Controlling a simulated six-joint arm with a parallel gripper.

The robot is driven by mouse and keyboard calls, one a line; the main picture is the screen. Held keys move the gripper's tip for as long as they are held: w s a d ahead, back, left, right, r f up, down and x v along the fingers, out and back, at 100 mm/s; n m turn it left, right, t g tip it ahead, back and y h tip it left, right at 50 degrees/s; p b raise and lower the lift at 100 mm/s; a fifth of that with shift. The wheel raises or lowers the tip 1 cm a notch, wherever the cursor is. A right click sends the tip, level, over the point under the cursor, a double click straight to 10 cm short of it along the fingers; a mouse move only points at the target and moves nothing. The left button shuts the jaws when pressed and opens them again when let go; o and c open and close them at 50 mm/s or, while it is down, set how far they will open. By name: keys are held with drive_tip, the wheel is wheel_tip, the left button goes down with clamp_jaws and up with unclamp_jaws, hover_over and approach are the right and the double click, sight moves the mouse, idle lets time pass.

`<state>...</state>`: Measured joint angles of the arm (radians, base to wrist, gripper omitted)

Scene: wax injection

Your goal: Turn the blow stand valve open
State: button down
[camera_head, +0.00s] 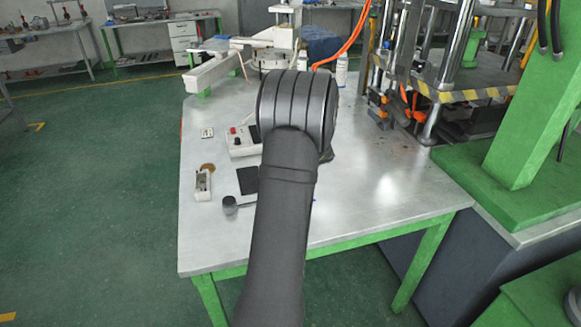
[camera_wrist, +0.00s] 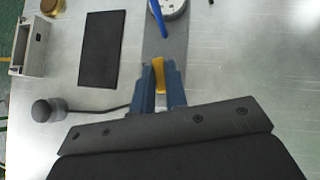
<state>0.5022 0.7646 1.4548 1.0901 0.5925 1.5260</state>
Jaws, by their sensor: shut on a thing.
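In the wrist view, my gripper (camera_wrist: 159,75) has its blue fingers closed on a yellow valve handle (camera_wrist: 159,70) at the lower middle. The handle shows only as a narrow strip between the fingers. The valve body under it is hidden by the gripper. The blow stand's grey base plate (camera_wrist: 178,48) lies beyond the fingers, with a white round part (camera_wrist: 175,10) at the top edge and a blue piece (camera_wrist: 157,22) beside it. In the head view, my dark arm hides the gripper and most of the stand.
A black pad (camera_wrist: 105,49), a small pale box (camera_wrist: 32,48) and a dark round knob with a cable (camera_wrist: 43,110) lie to the left. The metal table (camera_head: 380,205) is clear at right. A press with a striped edge (camera_head: 475,95) stands at back right.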

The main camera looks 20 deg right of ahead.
drive_tip(key=n+y, duration=0.1)
drive_tip(key=n, duration=0.1)
drive_tip(key=n+g+y, duration=0.1)
drive_tip(key=shift+w+d+n+y, duration=0.1)
drive_tip(key=shift+d+n+y, duration=0.2)
drive_tip(key=shift+n, duration=0.1)
drive_tip(key=n+g+y, duration=0.2)
drive_tip(key=n, duration=0.1)
drive_tip(key=shift+w+d+n, duration=0.1)
drive_tip(key=shift+w+n, duration=0.05)
drive_tip(key=shift+n, duration=0.15)
drive_tip(key=n+g, duration=0.1)
drive_tip(key=n, duration=0.1)
drive_tip(key=n+g+y, duration=0.1)
drive_tip(key=n+g, duration=0.1)
drive_tip(key=shift+w+y, duration=0.2)
drive_tip(key=shift+y, duration=0.1)
drive_tip(key=shift+w+n+g, duration=0.1)
drive_tip(key=shift+n+g, duration=1.1)
drive_tip(key=shift+n, duration=0.4)
drive_tip(key=c, duration=1.4)
unclamp_jaws()
drive_tip(key=shift+c, duration=0.2)
drive_tip(key=v, duration=0.7)
drive_tip(key=shift+d, duration=0.25)
